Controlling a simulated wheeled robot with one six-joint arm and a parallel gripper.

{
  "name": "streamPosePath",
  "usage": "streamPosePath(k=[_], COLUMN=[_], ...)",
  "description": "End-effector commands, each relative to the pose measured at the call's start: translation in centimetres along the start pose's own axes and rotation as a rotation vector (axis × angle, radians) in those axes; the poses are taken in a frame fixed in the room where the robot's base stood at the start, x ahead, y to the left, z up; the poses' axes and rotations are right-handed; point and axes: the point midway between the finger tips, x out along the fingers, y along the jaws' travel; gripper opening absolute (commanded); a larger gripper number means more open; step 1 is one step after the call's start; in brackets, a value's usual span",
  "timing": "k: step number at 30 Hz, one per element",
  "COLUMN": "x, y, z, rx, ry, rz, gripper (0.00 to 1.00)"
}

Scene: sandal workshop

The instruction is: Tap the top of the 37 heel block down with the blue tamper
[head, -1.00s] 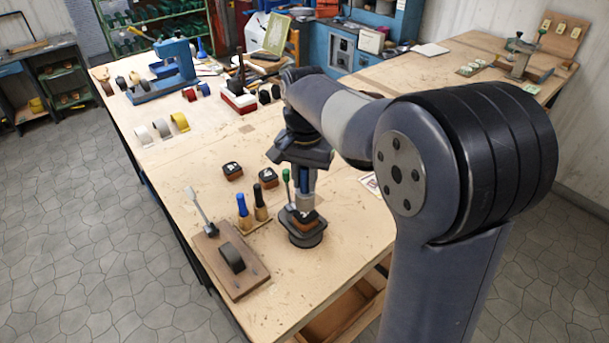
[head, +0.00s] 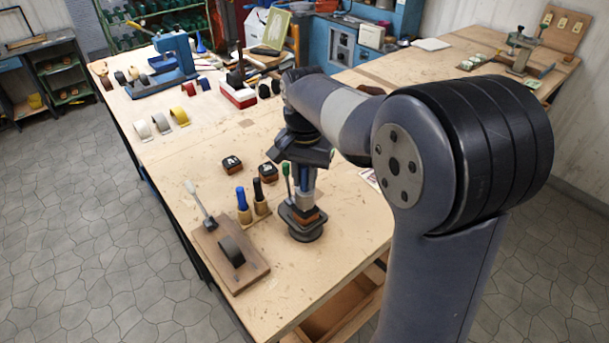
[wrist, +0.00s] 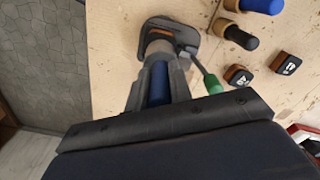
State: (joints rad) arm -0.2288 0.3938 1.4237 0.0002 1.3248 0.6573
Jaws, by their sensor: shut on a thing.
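My gripper (head: 304,172) is shut on the blue tamper (wrist: 159,91), which points down with its pale grey head (head: 306,198) lowest. The tamper stands over a brown heel block (head: 307,217), which sits in a dark round clamp fixture (head: 305,235) with a green-handled lever (head: 286,171). In the wrist view the fixture (wrist: 196,34) and the block's orange-brown edge show just beyond the fingertips. The tamper head covers much of the block's top. I cannot tell whether it touches the block, and I cannot read the block's number.
Two dark labelled blocks (head: 231,162) (head: 268,172) lie behind the fixture. A blue-handled tool (head: 242,198) and a black-handled tool (head: 259,190) stand close left. A wooden board (head: 214,252) with a lever lies front left. The bench front right is clear.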

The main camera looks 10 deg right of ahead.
Motion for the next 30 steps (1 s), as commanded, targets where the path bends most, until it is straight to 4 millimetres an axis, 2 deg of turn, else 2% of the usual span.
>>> streamPosePath(k=[1, 3, 11, 14, 19, 30], x=[-1.3, -1.8, -1.4, -0.7, 2.4, -1.5], y=[0.0, 0.0, 0.0, 0.0, 0.0, 0.0], z=[0.0, 0.0, 0.0, 0.0, 0.0, 0.0], rx=[0.000, 0.000, 0.000, 0.000, 0.000, 0.000], ry=[0.002, 0.002, 0.002, 0.001, -0.001, 0.002], rz=[-0.002, -0.001, -0.001, -0.001, 0.001, -0.001], gripper=[0.00, 0.00, 0.00, 0.00, 0.00, 0.00])
